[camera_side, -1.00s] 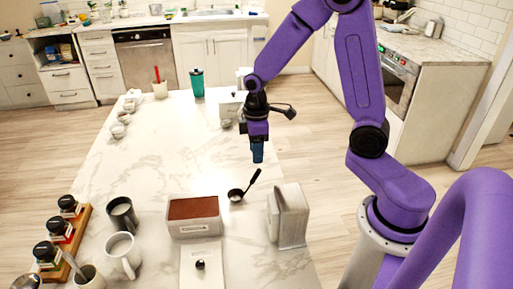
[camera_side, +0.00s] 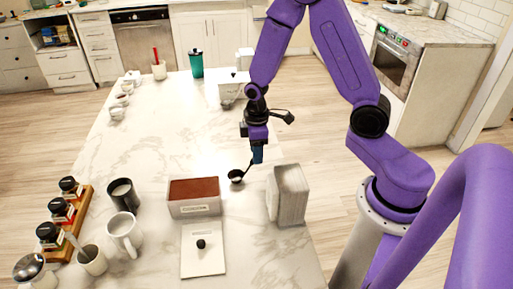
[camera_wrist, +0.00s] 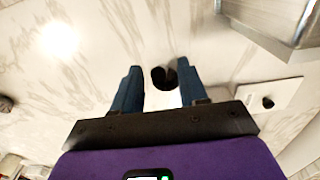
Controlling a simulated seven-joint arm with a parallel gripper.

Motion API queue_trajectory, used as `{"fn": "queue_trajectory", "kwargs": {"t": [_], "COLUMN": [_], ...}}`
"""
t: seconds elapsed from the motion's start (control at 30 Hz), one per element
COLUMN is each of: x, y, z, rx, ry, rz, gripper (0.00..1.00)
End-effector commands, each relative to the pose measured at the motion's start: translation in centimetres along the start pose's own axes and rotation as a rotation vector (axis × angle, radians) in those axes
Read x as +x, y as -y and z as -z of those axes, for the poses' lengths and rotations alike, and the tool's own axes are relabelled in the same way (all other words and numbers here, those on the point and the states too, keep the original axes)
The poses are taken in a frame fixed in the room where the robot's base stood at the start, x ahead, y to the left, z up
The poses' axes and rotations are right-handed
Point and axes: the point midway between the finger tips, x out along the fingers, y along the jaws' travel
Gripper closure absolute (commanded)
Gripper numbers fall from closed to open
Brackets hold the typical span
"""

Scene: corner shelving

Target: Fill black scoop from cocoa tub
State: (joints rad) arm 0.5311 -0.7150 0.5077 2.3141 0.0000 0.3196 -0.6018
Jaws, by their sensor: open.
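The black scoop (camera_side: 236,176) lies on the marble counter, its bowl to the left and its handle rising to the right. The white cocoa tub (camera_side: 194,209) is open and holds brown powder (camera_side: 194,188). It stands just left of the scoop. My gripper (camera_side: 257,157) is at the upper end of the scoop's handle. In the wrist view my gripper (camera_wrist: 158,85) has its two blue fingers apart, with a dark part of the scoop (camera_wrist: 164,77) showing between them. Whether the fingers touch the handle I cannot tell.
A white lid (camera_side: 203,262) with a black knob lies in front of the tub. A grey-white upright block (camera_side: 288,195) stands close to the right of the scoop. Mugs (camera_side: 125,235) and a spice rack (camera_side: 75,222) are at the left. The middle of the counter is clear.

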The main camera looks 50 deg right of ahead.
Motion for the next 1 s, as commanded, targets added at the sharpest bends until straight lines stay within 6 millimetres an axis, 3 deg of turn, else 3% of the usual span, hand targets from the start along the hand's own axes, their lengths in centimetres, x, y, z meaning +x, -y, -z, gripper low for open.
{"fn": "queue_trajectory", "kwargs": {"t": [0.1, 0.2, 0.23, 0.47, 1.0], "x": [0.0, 0.0, 0.0, -0.3, -4.0], "y": [0.0, 0.0, 0.0, 0.0, -0.1], "z": [0.0, 0.0, 0.0, 0.1, 0.1], "rx": [0.0, 0.0, 0.0, 0.0, 0.001], "ry": [0.0, 0.0, 0.0, -0.002, -0.003], "rz": [0.0, 0.0, 0.0, -0.001, -0.002], "gripper": [0.61, 0.93, 1.0, 1.0, 1.0]}}
